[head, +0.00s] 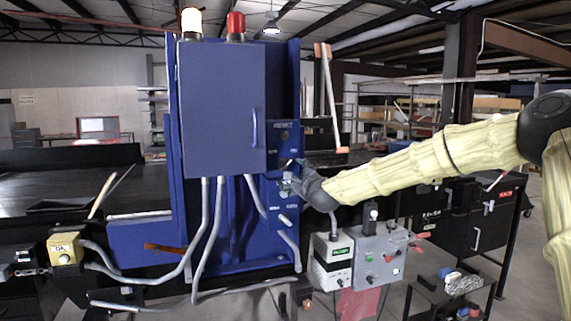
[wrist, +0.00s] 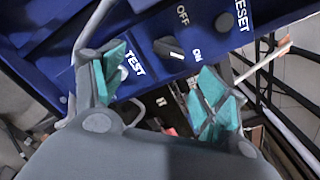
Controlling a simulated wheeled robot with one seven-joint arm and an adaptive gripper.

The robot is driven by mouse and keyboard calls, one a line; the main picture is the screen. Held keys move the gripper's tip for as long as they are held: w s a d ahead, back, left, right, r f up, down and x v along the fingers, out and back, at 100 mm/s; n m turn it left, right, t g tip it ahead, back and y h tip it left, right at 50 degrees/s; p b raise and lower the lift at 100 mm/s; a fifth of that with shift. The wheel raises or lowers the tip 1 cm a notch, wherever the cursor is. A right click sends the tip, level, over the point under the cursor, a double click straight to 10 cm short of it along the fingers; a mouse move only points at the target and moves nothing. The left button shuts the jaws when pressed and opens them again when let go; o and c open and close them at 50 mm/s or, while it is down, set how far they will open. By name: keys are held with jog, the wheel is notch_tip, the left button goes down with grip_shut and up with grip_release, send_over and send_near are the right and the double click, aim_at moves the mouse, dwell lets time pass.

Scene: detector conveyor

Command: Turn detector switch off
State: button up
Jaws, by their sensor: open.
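The detector switch (wrist: 167,46) is a dark knob on the blue panel in the wrist view, between the OFF label above and the ON label at its lower right. A white mark shows on its lower right end, toward ON. My gripper (wrist: 160,90) is open with teal pads, one finger on each side below the switch, apart from it and empty. In the head view my gripper (head: 291,180) is in front of the narrow control panel (head: 284,137) beside the blue cabinet. The switch is too small to make out there.
A RESET button (wrist: 223,22) sits right of the switch, and the TEST label (wrist: 134,64) is near the left finger. The blue cabinet (head: 222,105) stands left of my gripper. Conduits (head: 205,230) hang below it. Grey control boxes (head: 378,252) stand at lower right.

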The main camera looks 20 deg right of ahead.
aim_at(285, 165)
jog(key=shift+w+d+r+p, duration=0.1)
jog(key=shift+w+r+p, duration=0.15)
jog(key=shift+w+p, duration=1.15)
jog(key=shift+w+a+r+p, duration=0.1)
jog(key=shift+w+r+p, duration=0.25)
jog(key=shift+w, duration=1.9)
jog(key=shift+w+d+r+p, duration=0.15)
jog(key=shift+w+p, duration=0.9)
jog(key=shift+w, duration=0.8)
jog(key=c, duration=1)
